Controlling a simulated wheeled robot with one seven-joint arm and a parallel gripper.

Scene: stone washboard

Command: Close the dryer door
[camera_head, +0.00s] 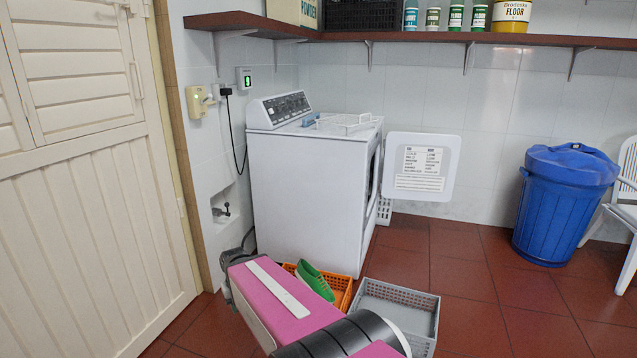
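The white dryer (302,190) stands against the back wall, its control panel (285,106) at the top rear. Its front faces right, and the dark opening (373,172) shows as a narrow strip. The dryer door (421,167) is open: a white square panel with a printed text sheet, swung out to the right of the dryer front, its face turned toward me. Its hinge is hard to make out. My pink and black arm (285,300) crosses the bottom middle, in front of the dryer's lower part. My gripper's fingers cannot be made out in this view.
A blue bin (563,205) and white chair (625,195) are at right. The red tiled floor between is clear. A shelf (440,37) runs above.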

